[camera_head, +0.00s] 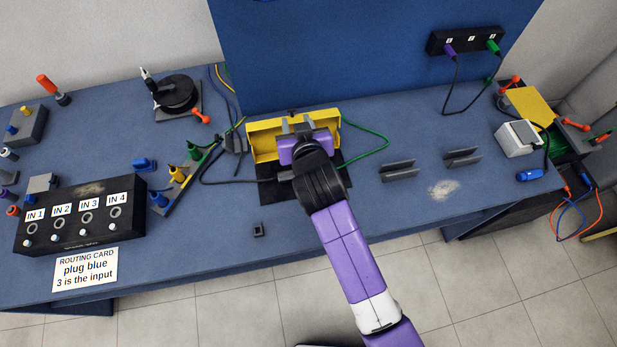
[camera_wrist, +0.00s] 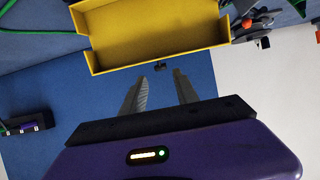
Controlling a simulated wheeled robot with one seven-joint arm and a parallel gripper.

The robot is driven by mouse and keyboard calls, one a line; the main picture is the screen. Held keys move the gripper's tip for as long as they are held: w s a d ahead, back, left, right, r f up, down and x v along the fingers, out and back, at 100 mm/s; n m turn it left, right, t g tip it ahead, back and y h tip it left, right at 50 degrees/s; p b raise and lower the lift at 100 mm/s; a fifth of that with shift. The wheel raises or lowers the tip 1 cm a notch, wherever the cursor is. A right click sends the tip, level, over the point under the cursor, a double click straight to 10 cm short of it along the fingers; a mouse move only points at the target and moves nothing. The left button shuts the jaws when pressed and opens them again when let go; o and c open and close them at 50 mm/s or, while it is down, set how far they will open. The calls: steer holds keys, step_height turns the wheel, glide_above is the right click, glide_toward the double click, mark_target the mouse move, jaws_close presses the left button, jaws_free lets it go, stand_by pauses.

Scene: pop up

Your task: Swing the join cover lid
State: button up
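The yellow join cover lid (camera_head: 264,141) is a shallow, tray-like piece near the middle of the bench, in front of the blue upright panel. Its hollow side shows in the wrist view (camera_wrist: 160,35). A small dark knob-like piece (camera_wrist: 160,66) shows just beyond its edge there. My gripper (camera_head: 298,124) is over the lid in the head view and hides its middle. In the wrist view my gripper (camera_wrist: 162,75) has two grey fingers standing apart with nothing between them. I cannot tell whether a finger touches the lid. The lid's hinge is hidden.
A dark mat (camera_head: 277,191) lies under the lid area. A green cable (camera_head: 373,133) runs at its right and a black cable (camera_head: 220,182) at its left. Grey slotted holders (camera_head: 399,171) stand to the right. A black input box (camera_head: 80,219) stands at front left.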

mark_target(292, 111)
steer(key=b+x, duration=0.5)
steer(key=x, duration=0.1)
steer(key=shift+w+f, duration=0.1)
steer(key=shift+f, duration=0.15)
steer(key=shift+w+a+r, duration=0.1)
steer(key=shift+w, duration=0.05)
steer(key=shift+c, duration=0.7)
jaws_close()
steer(key=shift+p+v, duration=1.7)
steer(key=shift+v, duration=0.2)
steer(key=shift+s, duration=0.35)
